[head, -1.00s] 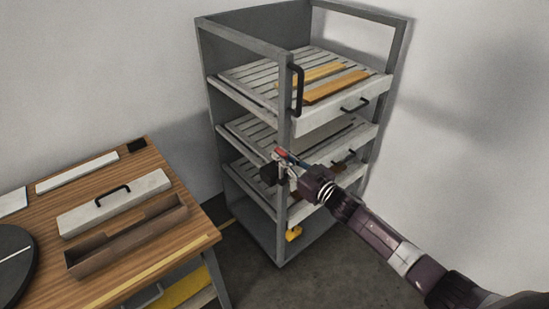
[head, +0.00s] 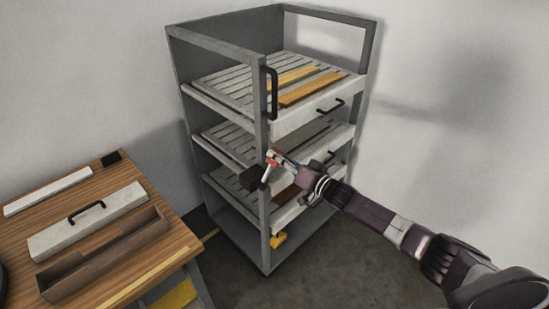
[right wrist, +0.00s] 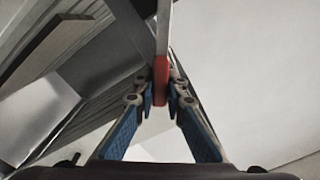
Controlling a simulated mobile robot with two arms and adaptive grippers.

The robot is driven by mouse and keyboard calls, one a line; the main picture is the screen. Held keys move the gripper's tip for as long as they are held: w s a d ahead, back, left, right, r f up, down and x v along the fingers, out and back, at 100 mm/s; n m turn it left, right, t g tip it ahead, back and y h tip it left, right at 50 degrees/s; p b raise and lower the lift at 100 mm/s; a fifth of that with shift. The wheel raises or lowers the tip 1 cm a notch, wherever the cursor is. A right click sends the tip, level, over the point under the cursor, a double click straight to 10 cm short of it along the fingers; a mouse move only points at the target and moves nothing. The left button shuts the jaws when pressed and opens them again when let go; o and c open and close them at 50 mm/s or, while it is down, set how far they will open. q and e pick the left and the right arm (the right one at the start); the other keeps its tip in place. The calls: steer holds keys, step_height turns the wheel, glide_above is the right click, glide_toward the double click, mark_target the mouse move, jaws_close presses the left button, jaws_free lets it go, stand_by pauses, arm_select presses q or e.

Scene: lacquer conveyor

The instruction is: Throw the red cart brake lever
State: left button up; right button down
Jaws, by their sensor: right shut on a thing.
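The red grip of the cart brake lever (head: 270,162) is at the cart's near corner post, beside a black block (head: 253,178). My right gripper (head: 275,160) is shut on this red grip, reaching in from the right. In the right wrist view, the red grip (right wrist: 160,80) sits between the blue-padded fingers of the gripper (right wrist: 161,95), with a pale metal bar running up from it. The gripper partly hides the lever in the head view. My left gripper is not in view.
The grey cart (head: 262,215) has slatted shelves, orange boards (head: 310,88) on top and a black upright handle (head: 273,93). A yellow part (head: 278,240) is low on the cart. A wooden table (head: 170,248) with a brown trough (head: 105,255) stands left. Floor at the right is clear.

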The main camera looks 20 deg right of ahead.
steer(key=shift+d+f, duration=0.1)
stand_by(0.3)
steer(key=c, duration=2)
jaws_free()
steer(key=shift+o, duration=0.2)
steer(key=shift+s+d+f, duration=0.1)
steer(key=shift+s+d, duration=0.1)
steer(key=shift+s, duration=0.3)
steer(key=v, duration=1.1)
